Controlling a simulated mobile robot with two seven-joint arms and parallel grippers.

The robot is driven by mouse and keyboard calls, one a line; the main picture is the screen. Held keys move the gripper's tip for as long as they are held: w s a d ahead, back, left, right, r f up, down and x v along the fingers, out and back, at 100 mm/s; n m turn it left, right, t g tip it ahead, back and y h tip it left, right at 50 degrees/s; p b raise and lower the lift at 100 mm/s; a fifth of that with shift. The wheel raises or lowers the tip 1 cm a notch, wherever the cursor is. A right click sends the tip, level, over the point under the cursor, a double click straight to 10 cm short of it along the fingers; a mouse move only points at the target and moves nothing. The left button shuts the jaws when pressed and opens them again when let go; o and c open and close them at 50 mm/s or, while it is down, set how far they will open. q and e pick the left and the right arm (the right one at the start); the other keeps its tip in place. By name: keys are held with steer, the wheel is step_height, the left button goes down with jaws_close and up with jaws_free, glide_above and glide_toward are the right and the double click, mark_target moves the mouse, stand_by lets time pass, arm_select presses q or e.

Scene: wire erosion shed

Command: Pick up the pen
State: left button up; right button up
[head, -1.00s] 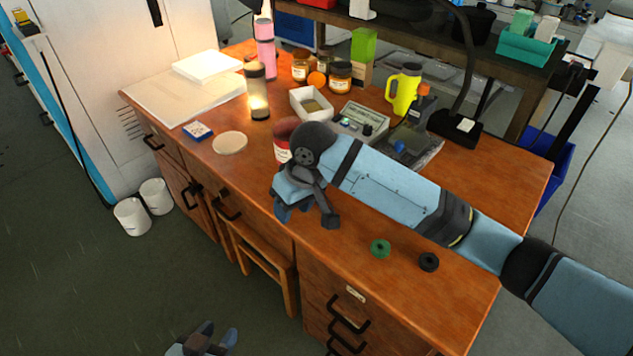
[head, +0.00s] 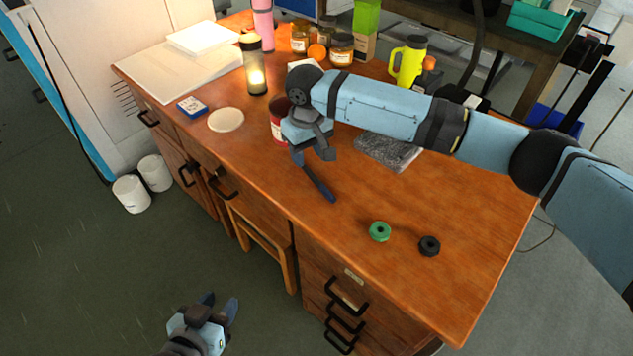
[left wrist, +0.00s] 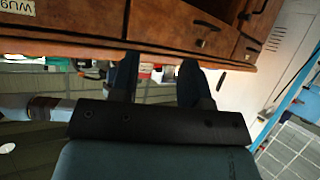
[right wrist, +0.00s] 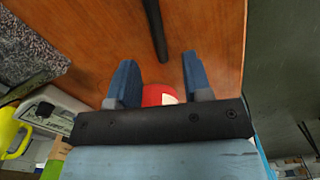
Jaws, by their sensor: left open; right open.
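The pen (head: 321,187) is a thin dark stick lying on the wooden desk near its front edge. My right gripper (head: 311,158) is over the desk at the pen's far end, open and empty. In the right wrist view the pen (right wrist: 156,30) lies beyond the fingertips, roughly in line with the gap between the open fingers (right wrist: 158,66). I cannot tell how high the fingers are above the desk. My left gripper (head: 219,301) is open and empty, low over the floor in front of the desk; its fingers also show in the left wrist view (left wrist: 157,68).
A red can (head: 277,128) stands close behind my right gripper. A green ring (head: 380,231) and a black ring (head: 429,246) lie to the right. A lit lantern (head: 256,78), a round disc (head: 226,120) and a grey slab (head: 388,151) are farther back.

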mark_target(309, 170)
steer(key=shift+w+f+b, duration=0.2)
steer(key=shift+f+b, duration=0.6)
steer(key=shift+f, duration=1.9)
jaws_close()
